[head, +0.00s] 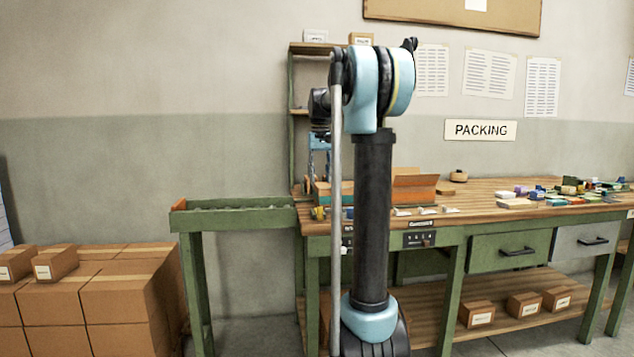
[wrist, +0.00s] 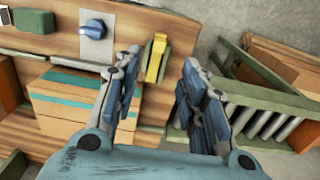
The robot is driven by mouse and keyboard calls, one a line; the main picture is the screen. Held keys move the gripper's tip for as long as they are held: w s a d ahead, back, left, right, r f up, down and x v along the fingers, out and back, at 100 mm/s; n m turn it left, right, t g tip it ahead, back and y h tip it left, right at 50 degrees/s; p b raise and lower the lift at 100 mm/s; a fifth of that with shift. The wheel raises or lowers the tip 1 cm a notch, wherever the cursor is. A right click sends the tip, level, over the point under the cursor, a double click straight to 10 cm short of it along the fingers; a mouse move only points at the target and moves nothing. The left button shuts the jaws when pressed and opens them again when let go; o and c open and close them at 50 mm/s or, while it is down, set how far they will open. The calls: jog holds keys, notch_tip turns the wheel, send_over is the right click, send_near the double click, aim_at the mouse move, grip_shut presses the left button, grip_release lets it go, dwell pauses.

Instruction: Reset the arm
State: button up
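My arm stands upright in the middle of the head view, in front of the packing bench (head: 480,203). In the wrist view my gripper (wrist: 168,72) has its two blue-grey fingers well apart. No object shows held between them. The gripper is above the bench edge and points down. A cardboard box with a teal stripe (wrist: 75,98) lies beyond the left finger. A yellow item (wrist: 157,55) shows between the fingertips, apart from them.
A green roller conveyor (head: 235,218) adjoins the bench's left end; its rollers (wrist: 265,120) show right of the gripper. Stacked cartons (head: 125,297) stand at lower left. An open box (head: 414,188) and many small items are on the bench. A blue knob (wrist: 95,28) is near the fingers.

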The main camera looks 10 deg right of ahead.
jog(key=s+f+t, duration=0.1)
jog(key=s+f, duration=0.4)
jog(key=s, duration=0.6)
jog(key=s+f, duration=0.6)
jog(key=s, duration=0.6)
jog(key=s+f+t, duration=0.1)
jog(key=s+f, duration=1.5)
jog(key=f, duration=0.2)
jog(key=shift+f, duration=0.25)
jog(key=shift+a, duration=0.1)
jog(key=shift+w+f, duration=0.2)
jog(key=shift+w, duration=0.15)
